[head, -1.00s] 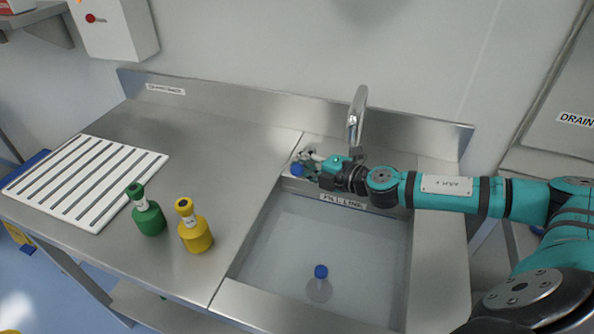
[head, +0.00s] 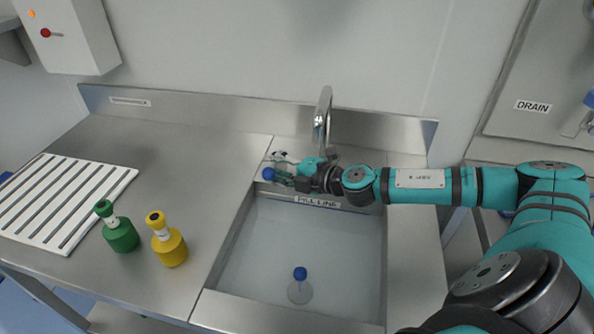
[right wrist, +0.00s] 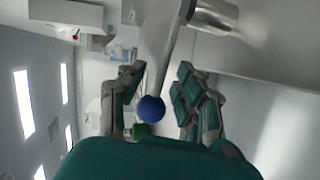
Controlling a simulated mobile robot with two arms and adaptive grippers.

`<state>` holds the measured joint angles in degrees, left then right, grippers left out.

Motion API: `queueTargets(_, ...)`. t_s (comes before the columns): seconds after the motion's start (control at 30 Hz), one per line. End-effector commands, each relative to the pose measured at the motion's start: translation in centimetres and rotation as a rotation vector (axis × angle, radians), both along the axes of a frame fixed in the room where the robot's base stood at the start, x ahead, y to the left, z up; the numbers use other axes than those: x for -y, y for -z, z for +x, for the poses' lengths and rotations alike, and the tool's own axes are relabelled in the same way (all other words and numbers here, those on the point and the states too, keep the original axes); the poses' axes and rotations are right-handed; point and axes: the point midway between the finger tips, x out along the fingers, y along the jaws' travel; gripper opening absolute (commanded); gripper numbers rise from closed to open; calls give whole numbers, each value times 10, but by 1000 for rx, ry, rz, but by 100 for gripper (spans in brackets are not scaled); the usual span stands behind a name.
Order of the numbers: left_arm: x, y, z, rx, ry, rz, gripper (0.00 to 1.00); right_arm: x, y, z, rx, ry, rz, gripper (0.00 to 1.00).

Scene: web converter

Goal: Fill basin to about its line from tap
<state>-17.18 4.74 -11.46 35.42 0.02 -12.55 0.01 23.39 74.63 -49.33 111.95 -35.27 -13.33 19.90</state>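The steel basin (head: 285,314) is set in the counter, with a pale, smooth surface inside that looks like water. A FILL LINE label (head: 316,202) is on its back wall, just above that surface. The curved tap (head: 323,115) stands behind the basin; no stream is discernible. My right gripper (head: 281,172) is at the basin's back left corner, by a blue knob (head: 268,174). In the right wrist view the blue knob (right wrist: 151,109) lies between the spread fingers (right wrist: 155,90); contact cannot be told. A blue-topped clear piece (head: 299,287) is in the basin. My left gripper is out of view.
A green bottle (head: 121,235) and a yellow bottle (head: 169,247) stand on the counter left of the basin, near a white slatted rack (head: 62,197). A DRAIN label (head: 533,106) is on the panel at right. The counter behind the bottles is clear.

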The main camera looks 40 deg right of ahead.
Motion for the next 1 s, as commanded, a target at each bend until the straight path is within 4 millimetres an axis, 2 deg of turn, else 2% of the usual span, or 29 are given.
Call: queueTargets(1.0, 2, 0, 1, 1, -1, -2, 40, 34, -23, -89, -2, -6, -9, 33)
